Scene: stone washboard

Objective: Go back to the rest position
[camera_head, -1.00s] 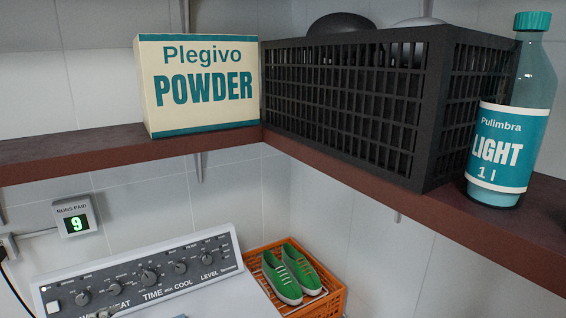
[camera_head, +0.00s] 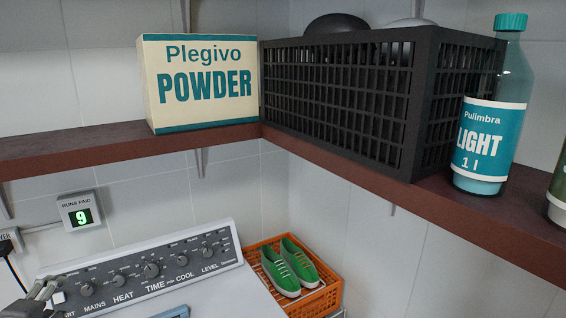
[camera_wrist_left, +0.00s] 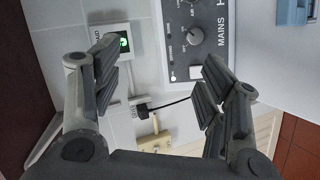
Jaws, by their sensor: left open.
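My left gripper (camera_head: 42,296) shows at the lower left corner of the head view, over the left end of the machine's control panel (camera_head: 150,270). In the left wrist view its two fingers (camera_wrist_left: 157,88) are spread wide apart with nothing between them. Beyond them I see the control panel (camera_wrist_left: 195,45), a small counter box (camera_wrist_left: 108,40), and a plug with a black cord (camera_wrist_left: 142,108). My right gripper is in neither view.
A shelf (camera_head: 60,146) holds a powder box (camera_head: 205,82), a black crate (camera_head: 335,95) and a light detergent bottle (camera_head: 482,145). A counter (camera_head: 80,213) reading 9 hangs on the wall. An orange crate (camera_head: 318,300) holds green shoes (camera_head: 290,265) beside the machine.

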